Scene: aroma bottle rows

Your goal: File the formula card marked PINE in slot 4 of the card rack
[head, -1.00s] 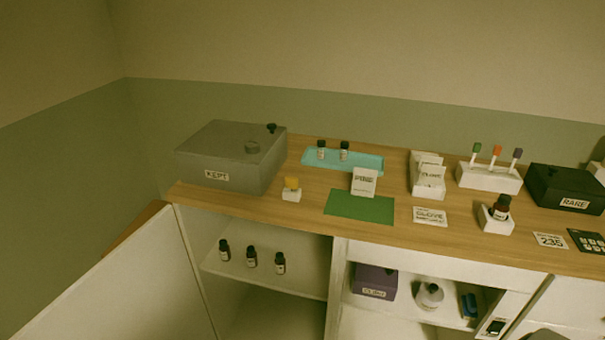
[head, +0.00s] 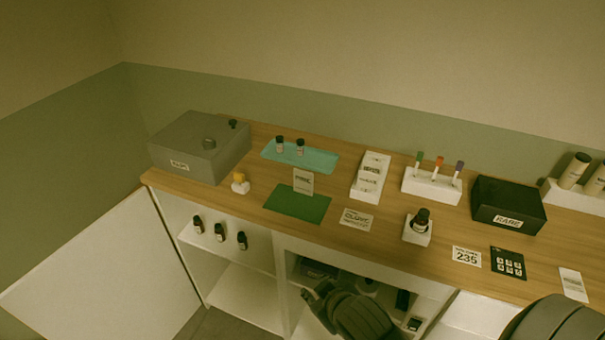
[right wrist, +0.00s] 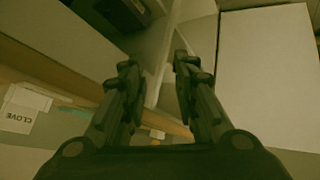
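The PINE card (head: 303,181) stands nearly upright at the back edge of the green mat (head: 290,207) on the counter; its print is blurred now but reads PINE in the earlier view. The white card rack (head: 358,190) stands to its right with cards in it; its slot numbers are too small to read. My right gripper (head: 318,292) is low in front of the cabinet, below the counter top and away from the card. In the right wrist view its two fingers (right wrist: 153,62) are apart with nothing between them. My left gripper is not in view.
A CLOVE card (head: 356,218) lies flat right of the mat. A bottle in a white holder (head: 417,238), a tester stand (head: 432,186) and a black RARE box (head: 507,206) stand further right. A teal tray (head: 318,160) and grey box (head: 185,165) are at left.

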